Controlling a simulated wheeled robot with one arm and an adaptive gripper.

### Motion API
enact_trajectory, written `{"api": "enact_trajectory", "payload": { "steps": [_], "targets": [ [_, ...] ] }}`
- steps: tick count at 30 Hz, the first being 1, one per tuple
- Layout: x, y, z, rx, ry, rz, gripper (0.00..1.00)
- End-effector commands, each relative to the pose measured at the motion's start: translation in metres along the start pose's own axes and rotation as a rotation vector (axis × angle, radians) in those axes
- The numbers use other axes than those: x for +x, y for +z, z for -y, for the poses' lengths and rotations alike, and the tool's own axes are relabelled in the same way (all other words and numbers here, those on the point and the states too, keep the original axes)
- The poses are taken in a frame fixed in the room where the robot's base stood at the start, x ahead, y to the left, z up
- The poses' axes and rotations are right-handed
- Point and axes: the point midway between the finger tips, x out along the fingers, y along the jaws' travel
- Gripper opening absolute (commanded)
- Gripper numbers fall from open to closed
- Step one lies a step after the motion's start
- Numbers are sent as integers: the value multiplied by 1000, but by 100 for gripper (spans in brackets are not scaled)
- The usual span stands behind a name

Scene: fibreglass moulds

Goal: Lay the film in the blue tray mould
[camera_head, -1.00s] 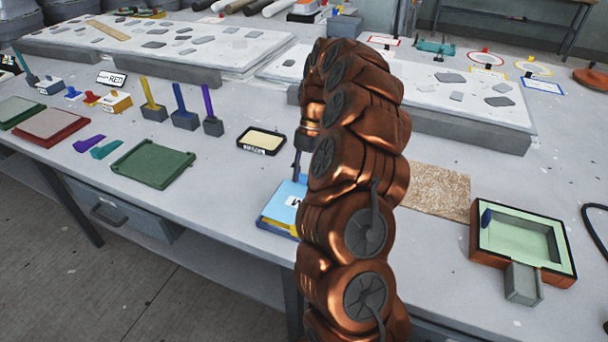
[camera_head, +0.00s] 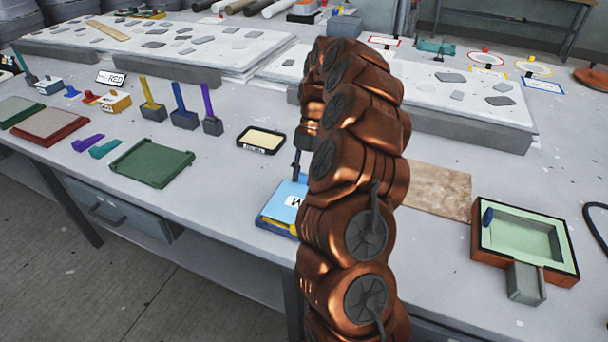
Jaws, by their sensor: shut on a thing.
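A light blue sheet (camera_head: 287,203) with a white label, which looks like the film, is near the front edge of the bench. It is over a tray with a dark blue rim (camera_head: 263,223), which looks like the blue tray mould; yellow shows between them at the front. My arm hides their right side. I cannot tell whether the sheet lies flat in the tray. My gripper (camera_head: 297,166) points down at the sheet's back edge, partly hidden by my arm, and appears shut on the sheet.
A dark tray with a cream inside (camera_head: 261,139) sits behind. A green tray (camera_head: 152,163) lies left, with upright-handled tools (camera_head: 184,108) behind it. A brown board (camera_head: 440,190) and a pale green box mould (camera_head: 525,238) are right. The bench between is clear.

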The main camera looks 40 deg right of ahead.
Motion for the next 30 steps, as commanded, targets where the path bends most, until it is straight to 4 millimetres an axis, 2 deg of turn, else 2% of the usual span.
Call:
{"api": "enact_trajectory", "payload": {
  "steps": [30],
  "targets": [
    [14, 6, 0, 0, 1, 1, 12]
  ]
}}
